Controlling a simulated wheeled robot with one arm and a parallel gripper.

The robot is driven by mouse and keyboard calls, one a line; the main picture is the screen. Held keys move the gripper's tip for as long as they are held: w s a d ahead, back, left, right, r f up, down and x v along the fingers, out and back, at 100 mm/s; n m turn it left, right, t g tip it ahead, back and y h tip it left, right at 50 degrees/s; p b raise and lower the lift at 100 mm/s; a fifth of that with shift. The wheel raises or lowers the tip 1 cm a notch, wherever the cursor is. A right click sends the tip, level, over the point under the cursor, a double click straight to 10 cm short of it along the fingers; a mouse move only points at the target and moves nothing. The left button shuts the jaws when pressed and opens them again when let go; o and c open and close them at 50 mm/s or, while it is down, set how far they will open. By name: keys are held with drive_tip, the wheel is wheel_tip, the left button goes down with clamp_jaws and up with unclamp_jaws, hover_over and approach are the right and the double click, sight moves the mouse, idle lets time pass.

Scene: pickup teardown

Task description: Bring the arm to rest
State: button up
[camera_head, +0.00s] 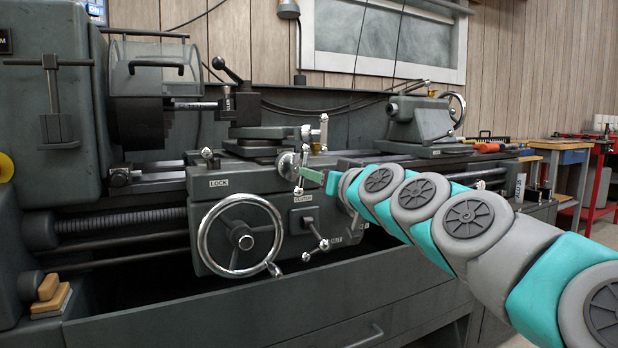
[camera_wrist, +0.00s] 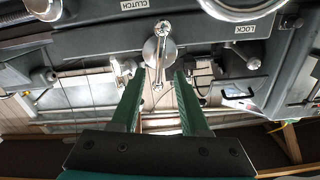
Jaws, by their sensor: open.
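My arm reaches in from the right in the head view, and my gripper (camera_head: 313,175) is in front of the lathe carriage (camera_head: 235,187). In the wrist view my gripper (camera_wrist: 160,80) is open, with its two green fingers apart and nothing seen held. A chrome crank handle (camera_wrist: 161,50) shows between and beyond the fingertips. In the head view this small crank (camera_head: 288,166) is just left of the gripper. I cannot tell whether the fingers touch it.
The tailstock (camera_head: 418,118) stands behind my arm. A red trolley (camera_head: 600,180) and workbench stand at far right. Open space lies before the lathe.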

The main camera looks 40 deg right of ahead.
drive_tip(key=w+a+f+n+g+y+p, duration=0.1)
drive_tip(key=a+f+n+g+y, duration=0.15)
drive_tip(key=a+f, duration=0.6)
drive_tip(key=w+a+f+n+g+y+p, duration=0.1)
drive_tip(key=w+a+f+n+g+y, duration=0.2)
drive_tip(key=a, duration=1)
drive_tip(key=s+a+f+g+y+p, duration=0.1)
drive_tip(key=s+a+f+g+y, duration=0.1)
drive_tip(key=s+a+f+g, duration=0.35)
drive_tip(key=s+a+f+g+h+p, duration=0.2)
drive_tip(key=s+a+f+g, duration=0.3)
drive_tip(key=s+f, duration=0.8)
drive_tip(key=s+f+g+h, duration=0.1)
drive_tip(key=s+f+g, duration=0.2)
drive_tip(key=s, duration=0.9)
drive_tip(key=shift+d+f+p, duration=0.35)
drive_tip(key=shift+d+f, duration=0.05)
drive_tip(key=shift+f, duration=0.3)
